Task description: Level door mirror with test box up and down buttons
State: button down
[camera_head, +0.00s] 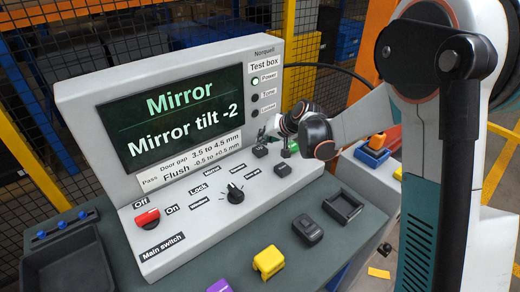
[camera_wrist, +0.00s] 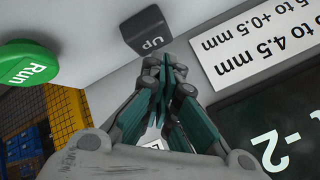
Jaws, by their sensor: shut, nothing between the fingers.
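The test box (camera_head: 190,130) stands on the bench in the head view. Its screen (camera_head: 170,112) reads "Mirror" and "Mirror tilt -2". My gripper (camera_head: 264,133) is shut and empty, over the right end of the panel. In the wrist view its closed fingertips (camera_wrist: 167,64) are close to the black Up button (camera_wrist: 147,30); I cannot tell whether they touch it. Two black buttons show in the head view, one by my fingertips (camera_head: 260,151) and one nearer the front (camera_head: 283,169); their markings are unreadable there. The door mirror is not recognisable in view.
A green Run button (camera_wrist: 28,65) is beside the Up button. A rotary knob (camera_head: 235,193) and red main switch (camera_head: 147,217) are on the panel. A yellow block (camera_head: 268,261), black holder (camera_head: 343,206) and dark tray (camera_head: 68,262) are on the bench (camera_head: 225,250). Wire fencing stands behind.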

jog(key=shift+f, duration=0.35)
jog(key=shift+f+b, duration=0.45)
jog(key=shift+b, duration=0.1)
dwell(0.6)
jog(key=shift+r, duration=0.1)
jog(key=shift+r+p, duration=0.6)
jog(key=shift+r, duration=0.25)
jog(key=shift+r+p, duration=1.6)
jog(key=shift+r, duration=0.9)
notch_tip(320, 180, up, 8)
jog(key=p, duration=0.5)
send_over(262, 148)
jog(key=shift+r, duration=0.1)
